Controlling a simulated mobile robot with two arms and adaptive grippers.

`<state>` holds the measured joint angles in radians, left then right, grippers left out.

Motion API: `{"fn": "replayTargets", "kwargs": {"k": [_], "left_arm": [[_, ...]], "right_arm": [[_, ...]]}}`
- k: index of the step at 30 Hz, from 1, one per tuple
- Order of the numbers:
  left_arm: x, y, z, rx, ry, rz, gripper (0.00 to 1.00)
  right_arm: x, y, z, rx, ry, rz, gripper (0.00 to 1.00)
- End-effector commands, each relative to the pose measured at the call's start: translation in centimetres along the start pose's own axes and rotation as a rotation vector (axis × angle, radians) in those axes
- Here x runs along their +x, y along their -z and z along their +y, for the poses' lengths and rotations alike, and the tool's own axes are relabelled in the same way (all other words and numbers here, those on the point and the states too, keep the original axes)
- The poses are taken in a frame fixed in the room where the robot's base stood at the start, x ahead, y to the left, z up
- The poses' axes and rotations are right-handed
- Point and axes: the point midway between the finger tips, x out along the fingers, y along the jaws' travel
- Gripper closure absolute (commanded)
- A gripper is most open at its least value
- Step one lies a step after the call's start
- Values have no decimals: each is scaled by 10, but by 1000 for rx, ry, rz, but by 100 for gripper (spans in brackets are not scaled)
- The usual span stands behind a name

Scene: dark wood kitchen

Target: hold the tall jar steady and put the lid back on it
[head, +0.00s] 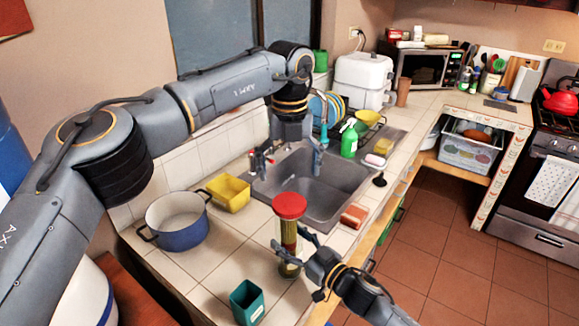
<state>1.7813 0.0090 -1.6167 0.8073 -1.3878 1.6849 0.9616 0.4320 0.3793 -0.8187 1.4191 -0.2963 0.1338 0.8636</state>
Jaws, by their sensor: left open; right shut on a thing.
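The tall jar (289,236) stands upright on the tiled counter near its front edge, clear-walled with yellow-green contents. The red lid (290,205) sits at the top of the jar and looks level; I cannot tell whether it is fully seated. My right gripper (292,252) comes from the lower right and is shut on the jar's lower body, partly hiding it. My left gripper (291,160) is open and empty, pointing down over the sink area, above and behind the lid and apart from it.
A blue pot (177,228) and yellow tub (229,190) stand left of the jar. A green cup (247,300) is in front. A brown sponge (354,216) lies to the right. The sink (335,180) is behind, with a green spray bottle (349,140) beyond.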

Motion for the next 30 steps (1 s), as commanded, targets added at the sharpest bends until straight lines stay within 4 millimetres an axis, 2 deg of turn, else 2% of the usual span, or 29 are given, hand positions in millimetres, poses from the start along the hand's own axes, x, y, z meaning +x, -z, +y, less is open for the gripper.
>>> {"fn": "replayTargets", "kwargs": {"k": [9,13,18,26,29,30], "left_arm": [[49,0,1,0,-2,3,9],[64,0,1,1,-1,2,9],[73,0,0,0,0,1,9],[74,0,0,0,0,0,9],[74,0,0,0,0,0,25],[74,0,0,0,0,0,34]], "right_arm": [[0,1,0,0,1,1,100],[0,1,0,0,1,1,100],[0,1,0,0,1,1,100],[0,0,0,0,0,1,100],[0,0,0,0,0,1,100],[0,0,0,0,0,1,100]]}}
